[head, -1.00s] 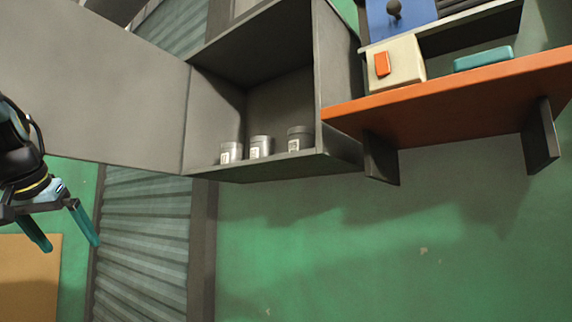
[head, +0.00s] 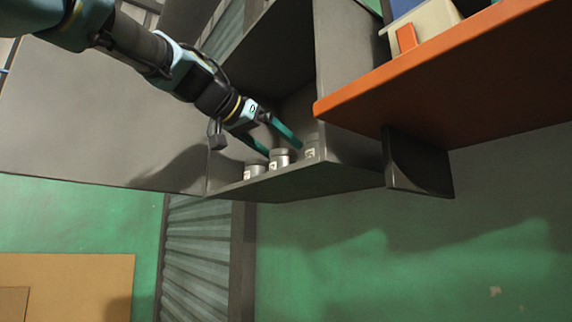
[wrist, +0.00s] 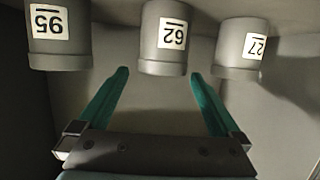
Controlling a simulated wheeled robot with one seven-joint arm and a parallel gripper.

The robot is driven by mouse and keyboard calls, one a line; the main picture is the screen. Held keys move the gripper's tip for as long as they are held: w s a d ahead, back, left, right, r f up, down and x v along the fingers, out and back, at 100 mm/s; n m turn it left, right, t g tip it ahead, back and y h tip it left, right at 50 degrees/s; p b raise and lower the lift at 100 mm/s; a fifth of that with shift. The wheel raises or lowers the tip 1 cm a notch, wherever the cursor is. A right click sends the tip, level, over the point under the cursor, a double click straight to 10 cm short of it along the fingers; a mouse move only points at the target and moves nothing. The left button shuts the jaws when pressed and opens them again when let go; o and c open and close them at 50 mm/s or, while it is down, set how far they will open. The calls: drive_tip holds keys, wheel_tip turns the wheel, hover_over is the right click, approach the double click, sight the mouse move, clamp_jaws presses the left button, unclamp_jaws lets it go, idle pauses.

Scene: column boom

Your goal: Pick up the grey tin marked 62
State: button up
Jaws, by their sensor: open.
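The grey tin marked 62 (wrist: 164,56) is the middle one of three in the wrist view, its label upside down. It is also the middle tin (head: 280,160) in the head view, standing upright on the cabinet floor. My gripper (head: 283,149) is open and empty, reaching into the cabinet from the upper left. In the wrist view its two teal fingers point towards the tin, with their tips just short of it, one towards each side. I see no contact.
A tin marked 95 (wrist: 59,55) and one marked 27 (wrist: 241,52) flank it closely. The grey cabinet (head: 345,180) has side walls, with its open door (head: 100,130) on the left. An orange shelf (head: 440,85) juts out on the right.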

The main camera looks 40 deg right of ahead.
sight(292, 160)
drive_tip(key=shift+f+p+x, duration=0.15)
drive_tip(key=shift+p+x, duration=0.7)
drive_tip(key=shift+x, duration=0.65)
drive_tip(key=shift+f+p+x, duration=0.1)
drive_tip(key=shift+p+x, duration=0.75)
drive_tip(key=shift+x, duration=0.65)
drive_tip(key=shift+a, duration=0.15)
drive_tip(key=shift+w, duration=0.1)
clamp_jaws()
